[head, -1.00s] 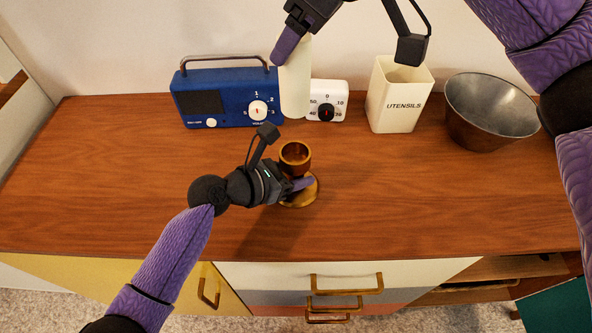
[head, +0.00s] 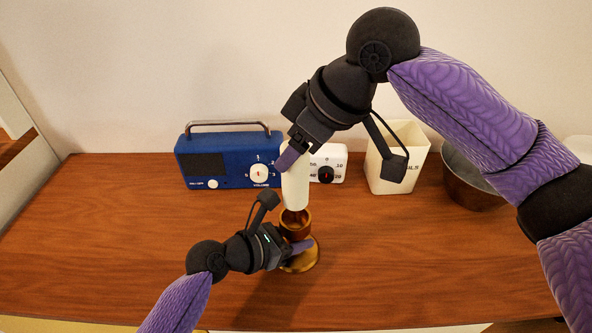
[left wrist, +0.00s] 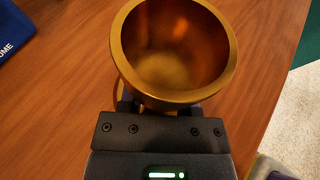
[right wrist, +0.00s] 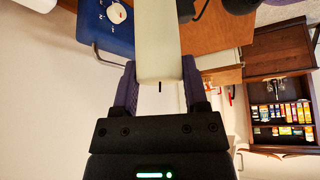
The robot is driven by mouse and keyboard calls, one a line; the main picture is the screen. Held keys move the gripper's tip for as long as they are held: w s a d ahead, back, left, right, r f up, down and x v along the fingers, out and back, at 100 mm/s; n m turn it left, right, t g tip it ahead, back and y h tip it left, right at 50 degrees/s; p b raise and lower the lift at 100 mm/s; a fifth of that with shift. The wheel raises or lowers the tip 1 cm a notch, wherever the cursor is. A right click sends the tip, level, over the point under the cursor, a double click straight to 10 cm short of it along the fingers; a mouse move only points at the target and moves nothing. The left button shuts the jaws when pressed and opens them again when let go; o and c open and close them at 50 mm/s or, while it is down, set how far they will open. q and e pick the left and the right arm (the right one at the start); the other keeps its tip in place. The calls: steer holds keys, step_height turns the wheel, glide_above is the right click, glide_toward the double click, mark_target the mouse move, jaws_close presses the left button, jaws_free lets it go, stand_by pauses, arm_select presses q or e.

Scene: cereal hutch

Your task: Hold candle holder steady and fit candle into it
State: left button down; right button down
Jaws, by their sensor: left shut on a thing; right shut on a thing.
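The candle (head: 295,188) is white, thick and upright. My right gripper (head: 290,155) is shut on its upper part; in the right wrist view the candle (right wrist: 155,40) shows between the fingers (right wrist: 160,85) with a dark wick at its near end. The candle holder (head: 296,224) is a brass-coloured cup on a round foot, standing on the counter. My left gripper (head: 292,247) is shut on its stem. The candle's lower end is at the cup's mouth in the head view; whether it is inside cannot be told. In the left wrist view the cup (left wrist: 175,50) looks empty.
A blue radio (head: 228,161), a white timer (head: 327,163), a cream utensils box (head: 398,160) and a metal bowl (head: 470,180) stand along the back of the wooden counter (head: 110,240). The counter's left and front right are clear.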

mark_target(296, 177)
steer(key=shift+f, duration=2.65)
jaws_free()
steer(key=v, duration=1.2)
arm_select(q)
steer(key=shift+c, duration=1.2)
jaws_free()
